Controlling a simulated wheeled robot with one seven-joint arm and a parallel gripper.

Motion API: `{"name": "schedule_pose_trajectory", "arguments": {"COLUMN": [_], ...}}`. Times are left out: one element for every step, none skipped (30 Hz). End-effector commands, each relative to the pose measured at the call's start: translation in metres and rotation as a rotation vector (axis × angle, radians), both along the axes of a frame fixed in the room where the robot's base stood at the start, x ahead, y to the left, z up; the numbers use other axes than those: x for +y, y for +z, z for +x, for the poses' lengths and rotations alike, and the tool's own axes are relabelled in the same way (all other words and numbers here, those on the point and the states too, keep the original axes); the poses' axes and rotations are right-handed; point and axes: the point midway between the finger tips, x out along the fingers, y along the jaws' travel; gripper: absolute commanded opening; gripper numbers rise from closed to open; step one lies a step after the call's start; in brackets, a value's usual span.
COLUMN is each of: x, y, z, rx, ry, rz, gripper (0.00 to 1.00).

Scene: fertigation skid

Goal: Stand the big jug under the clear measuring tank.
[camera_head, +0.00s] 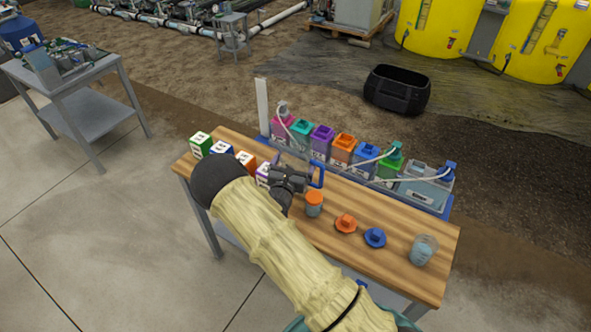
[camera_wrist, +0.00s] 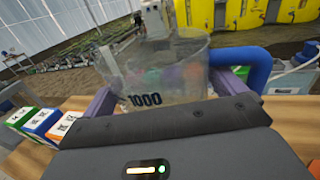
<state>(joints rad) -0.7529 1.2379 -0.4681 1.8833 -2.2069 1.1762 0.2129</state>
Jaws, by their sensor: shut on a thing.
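The big jug (camera_wrist: 150,72) is clear, marked 1000, with a blue handle on the right in the wrist view. My gripper (camera_wrist: 165,92) is shut on it, one finger on each side. In the head view my gripper (camera_head: 290,178) is over the wooden bench, and the jug's blue handle (camera_head: 318,174) shows just beyond it. The jug looks upright; I cannot tell whether its base touches the bench. A clear, grey-blue tank (camera_head: 428,190) stands at the right end of the back row; I cannot tell for certain that it is the measuring tank.
The wooden bench (camera_head: 390,262) holds an orange-lidded jar (camera_head: 314,203), an orange cap (camera_head: 346,223), a blue cap (camera_head: 375,237) and a small clear beaker (camera_head: 422,250). Several colour-topped boxes (camera_head: 221,150) stand at the left. Several coloured-lid containers (camera_head: 342,148) line the back, with tubing.

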Motion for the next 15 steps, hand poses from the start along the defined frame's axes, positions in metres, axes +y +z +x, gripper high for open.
{"name": "schedule_pose_trajectory", "arguments": {"x": [0.0,0.0,0.0,0.0,0.0,0.0,-0.001,-0.001,0.0,0.0,0.0,0.0,0.0,0.0,0.0], "y": [0.0,0.0,0.0,-0.001,-0.002,-0.006,-0.01,-0.014,-0.019,-0.024,-0.028,-0.033,-0.036,-0.038,-0.039], "z": [0.0,0.0,0.0,0.0,0.0,0.0,-0.001,-0.001,0.0,0.0,0.0,0.0,0.0,0.0,0.0], "rx": [-0.001,-0.001,0.0,0.0,0.0,0.002,0.003,0.003,0.003,0.004,0.003,0.002,0.001,0.0,0.0], "ry": [0.0,0.0,0.0,0.0,0.0,0.0,0.0,0.0,0.001,0.0,0.0,0.0,0.0,0.0,0.0], "rz": [0.0,0.0,0.0,-0.001,-0.001,-0.001,-0.002,-0.002,-0.001,-0.002,-0.001,-0.001,-0.001,-0.001,0.0], "gripper": [0.7,0.7,0.7,0.7,0.7,0.7,0.7,0.7,0.7,0.7,0.7,0.7,0.7,0.7,0.7]}}
